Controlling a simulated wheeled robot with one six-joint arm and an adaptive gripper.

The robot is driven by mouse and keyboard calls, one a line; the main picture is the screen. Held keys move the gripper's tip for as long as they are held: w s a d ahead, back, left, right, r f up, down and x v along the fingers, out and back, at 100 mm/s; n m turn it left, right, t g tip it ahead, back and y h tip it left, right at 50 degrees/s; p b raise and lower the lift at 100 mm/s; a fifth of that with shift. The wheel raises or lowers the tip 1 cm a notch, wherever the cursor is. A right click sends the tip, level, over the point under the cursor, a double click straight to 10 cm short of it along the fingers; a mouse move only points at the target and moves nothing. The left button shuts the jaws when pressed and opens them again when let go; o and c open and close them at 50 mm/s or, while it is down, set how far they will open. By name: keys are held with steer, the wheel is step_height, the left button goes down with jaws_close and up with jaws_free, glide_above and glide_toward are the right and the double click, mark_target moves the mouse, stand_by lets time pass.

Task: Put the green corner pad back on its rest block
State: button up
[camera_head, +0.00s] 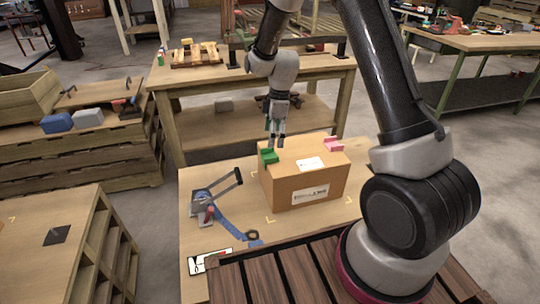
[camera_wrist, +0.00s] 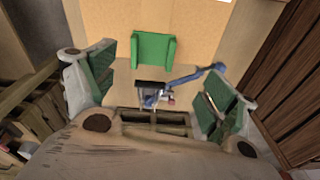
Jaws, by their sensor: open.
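My gripper (camera_head: 276,137) is open and empty, pointing down just above the pad. I cannot tell for sure which thing is the pad's rest block.
Left of the box, a grey lever device (camera_head: 207,212) and a blue strip (camera_head: 233,226) lie on the wooden table (camera_head: 300,225). A workbench (camera_head: 250,75) stands behind.

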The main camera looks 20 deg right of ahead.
mark_target(270, 151)
steer(key=f, duration=0.2)
steer(key=f+n, duration=0.1)
steer(key=f, duration=0.2)
steer(key=w+a+f+n, duration=0.1)
steer(key=f, duration=0.1)
steer(key=shift+f, duration=0.4)
steer(key=c, duration=1.1)
